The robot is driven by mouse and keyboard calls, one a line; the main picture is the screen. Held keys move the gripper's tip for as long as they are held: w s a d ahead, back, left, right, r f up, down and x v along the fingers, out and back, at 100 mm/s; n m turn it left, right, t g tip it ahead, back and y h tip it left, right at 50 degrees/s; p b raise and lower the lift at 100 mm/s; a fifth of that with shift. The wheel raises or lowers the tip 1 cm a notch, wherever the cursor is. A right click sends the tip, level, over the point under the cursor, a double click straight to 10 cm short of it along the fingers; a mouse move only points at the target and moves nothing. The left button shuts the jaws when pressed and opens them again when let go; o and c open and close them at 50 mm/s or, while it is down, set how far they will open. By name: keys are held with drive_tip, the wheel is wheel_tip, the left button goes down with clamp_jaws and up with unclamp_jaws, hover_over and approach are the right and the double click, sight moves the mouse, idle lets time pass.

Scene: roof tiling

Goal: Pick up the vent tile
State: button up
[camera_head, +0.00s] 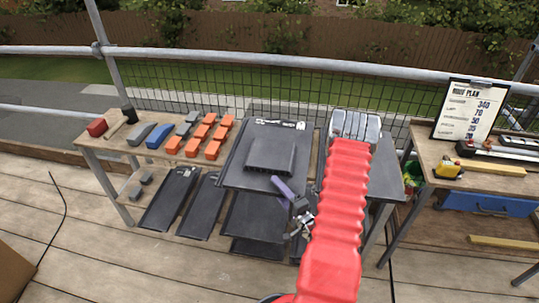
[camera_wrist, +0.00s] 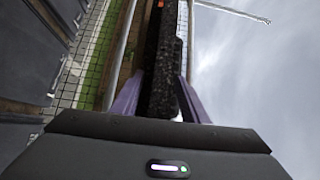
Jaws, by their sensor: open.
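The vent tile (camera_head: 270,153) is a dark grey tile with a raised block on it. It lies on the middle work table in the head view. My gripper (camera_head: 283,187), with purple fingers, is at the front edge of the tile, just below the raised block. In the wrist view, the fingers of my gripper (camera_wrist: 160,84) stand apart on either side of a dark, rough slab (camera_wrist: 163,55) seen edge-on. It looks like part of the vent tile. I cannot tell whether the fingers touch it.
Orange pieces (camera_head: 198,138), a blue block (camera_head: 158,136) and a mallet (camera_head: 128,114) lie on the left of the table. Dark tiles (camera_head: 170,198) lean below. A right-hand bench (camera_head: 440,148) holds a clipboard (camera_head: 467,110) and a yellow tool (camera_head: 448,168). A metal rail (camera_head: 250,57) runs behind.

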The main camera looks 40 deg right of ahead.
drive_tip(key=shift+c, duration=0.6)
clamp_jaws()
idle(0.7)
